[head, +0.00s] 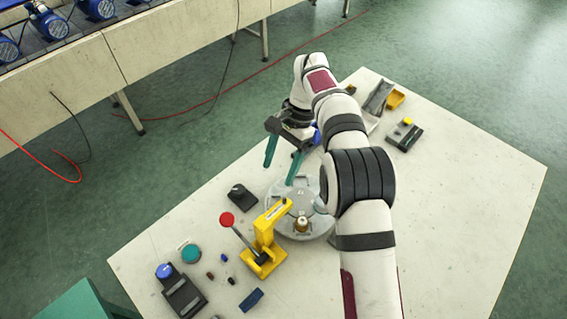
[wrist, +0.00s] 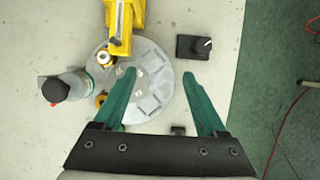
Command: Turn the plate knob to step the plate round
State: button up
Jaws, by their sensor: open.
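The round grey plate (head: 272,203) lies flat on the table, partly hidden by my arm in the head view. The wrist view shows more of it (wrist: 157,62), with numbered and recessed positions. A black block with a small knob (head: 241,197) sits beside the plate, apart from it. In the wrist view the knob (wrist: 203,44) has a pale pointer mark. My gripper (head: 279,174) has two teal fingers, spread and empty, above the plate's edge. In the wrist view the gripper (wrist: 158,75) is over the plate, and the knob lies beyond the right fingertip, not between the fingers.
A yellow press (head: 268,232) with a red-ball lever stands over the plate, near a brass-coloured part (head: 302,224). A black-capped bottle (wrist: 56,90) stands left of the plate in the wrist view. A black device with a blue button (head: 181,290) and small loose parts lie at front left.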

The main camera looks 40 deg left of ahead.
aim_at(238, 189)
jog(key=shift+w+d+r, duration=0.3)
jog(key=shift+d, duration=0.1)
jog(key=s+a+r+t, duration=0.1)
jog(key=s+a, duration=0.1)
jog(key=a, duration=0.1)
jog(key=s+a+r+t, duration=0.1)
jog(key=s+a+r, duration=0.1)
jog(key=s+a, duration=0.1)
jog(key=s+a+r+t, duration=0.1)
jog(key=s+a+t, duration=0.1)
jog(key=a, duration=0.1)
jog(key=shift+s+a+r, duration=0.15)
jog(key=shift+s+r, duration=0.05)
notch_tip(238, 189, down, 16)
jog(key=shift+a+r, duration=0.1)
jog(key=shift+r, duration=0.15)
grip_shut()
